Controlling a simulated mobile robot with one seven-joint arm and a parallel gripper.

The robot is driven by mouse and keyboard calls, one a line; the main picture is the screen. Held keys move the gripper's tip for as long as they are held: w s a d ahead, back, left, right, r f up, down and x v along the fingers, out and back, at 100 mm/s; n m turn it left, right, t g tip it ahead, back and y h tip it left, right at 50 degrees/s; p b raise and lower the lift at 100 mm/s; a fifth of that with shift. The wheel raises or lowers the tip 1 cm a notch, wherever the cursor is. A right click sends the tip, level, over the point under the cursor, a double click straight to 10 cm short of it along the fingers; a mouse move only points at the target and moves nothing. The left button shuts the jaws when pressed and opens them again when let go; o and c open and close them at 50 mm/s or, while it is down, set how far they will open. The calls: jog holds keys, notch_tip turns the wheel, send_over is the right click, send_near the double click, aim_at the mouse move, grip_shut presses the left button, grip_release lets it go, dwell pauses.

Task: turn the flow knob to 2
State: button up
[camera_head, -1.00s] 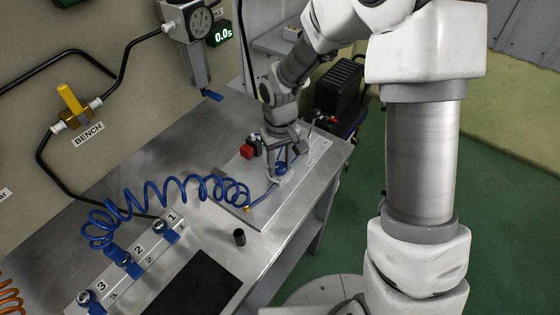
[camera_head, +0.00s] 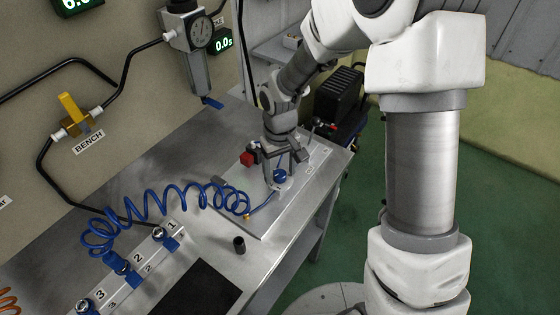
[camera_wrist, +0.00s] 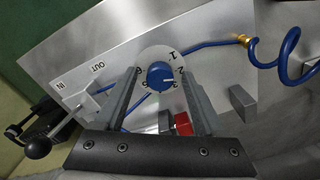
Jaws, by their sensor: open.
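The flow knob (camera_wrist: 160,74) is a round blue knob on a white numbered dial (camera_wrist: 150,55) on the metal plate. A pale mark shows on the right side of the knob in the wrist view, towards the 2 and 3; its exact reading is too small to tell. The knob also shows in the head view (camera_head: 280,176). My gripper (camera_wrist: 159,82) is open, with one finger on each side of the knob and a visible gap to it on both sides. In the head view my gripper (camera_head: 286,160) is just above the knob.
A red block (camera_head: 247,159) stands left of my gripper. A black-knobbed lever (camera_wrist: 38,148) sits near the IN label. A small black cylinder (camera_head: 239,244) stands on the bench.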

aim_at(280, 174)
notch_tip(280, 174, up, 17)
jog(key=p, duration=0.1)
jog(key=shift+r+p, duration=0.2)
jog(key=shift+p, duration=0.15)
dwell(0.3)
jog(key=s+d+r+m+t, duration=0.2)
jog(key=s+d+r, duration=0.2)
jog(key=s, duration=0.4)
jog(key=s+d+r+m+t, duration=0.2)
jog(key=s+d+r+t, duration=0.1)
jog(key=s+d+r, duration=0.2)
jog(key=s+d, duration=0.2)
jog(key=s, duration=0.1)
jog(key=shift+s, duration=0.25)
jog(key=shift+s+d+f+m+t, duration=0.1)
jog(key=shift+s+d+m+t, duration=0.2)
jog(key=shift+s, duration=0.3)
jog(key=shift+c, duration=0.4)
jog(key=shift+s+f, duration=0.1)
jog(key=shift+c, duration=1.4)
jog(key=shift+a, duration=0.15)
